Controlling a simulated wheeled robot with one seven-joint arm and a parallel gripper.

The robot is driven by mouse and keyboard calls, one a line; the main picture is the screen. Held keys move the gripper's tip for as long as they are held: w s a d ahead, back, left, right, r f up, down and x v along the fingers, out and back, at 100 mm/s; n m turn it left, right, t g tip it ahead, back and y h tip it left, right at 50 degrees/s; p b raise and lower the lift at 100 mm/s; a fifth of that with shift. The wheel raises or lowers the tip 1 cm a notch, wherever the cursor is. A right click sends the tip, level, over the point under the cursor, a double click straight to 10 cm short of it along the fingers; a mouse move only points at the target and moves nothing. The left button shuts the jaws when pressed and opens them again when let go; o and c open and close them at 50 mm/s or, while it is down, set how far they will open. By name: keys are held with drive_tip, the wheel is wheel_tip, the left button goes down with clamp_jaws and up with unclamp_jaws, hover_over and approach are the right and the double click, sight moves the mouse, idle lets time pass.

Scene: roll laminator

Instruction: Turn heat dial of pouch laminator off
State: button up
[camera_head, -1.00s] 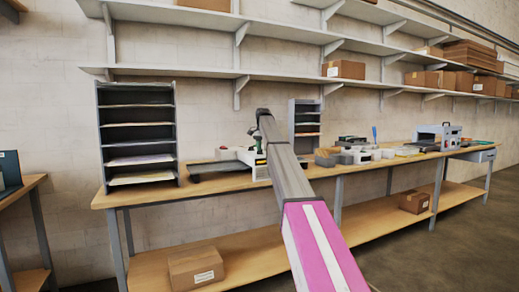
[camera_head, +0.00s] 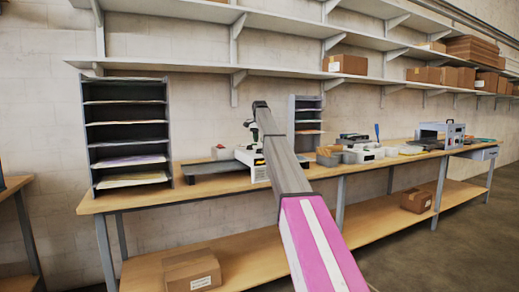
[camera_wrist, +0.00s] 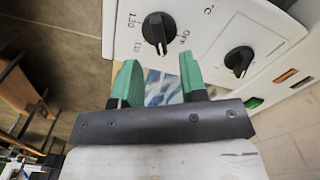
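A white machine panel fills the top of the wrist view (camera_wrist: 205,18). It carries a black dial (camera_wrist: 158,30) with an OFF mark and printed numbers beside it. A second black dial (camera_wrist: 239,59) sits to the right; a °C mark is printed between the two. I cannot tell for certain where either pointer is set. My gripper (camera_wrist: 158,78) is open, its green fingertips apart, empty, just below the first dial and not visibly touching it. In the head view my arm reaches toward a white machine (camera_head: 253,158) on the bench and hides part of it; my fingertips are hidden there.
Coloured rocker switches (camera_wrist: 285,76) show on the panel's side. Shelves (camera_head: 290,72) run above.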

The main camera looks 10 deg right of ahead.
sight(259, 151)
wheel_tip(259, 151, down, 5)
drive_tip(key=shift+r, duration=0.15)
clamp_jaws()
drive_tip(key=shift+n, duration=0.3)
drive_tip(key=n, duration=0.5)
drive_tip(key=shift+a, duration=0.1)
drive_tip(key=n, duration=0.6)
drive_tip(key=shift+a, duration=0.1)
drive_tip(key=shift+n, duration=0.3)
idle(0.4)
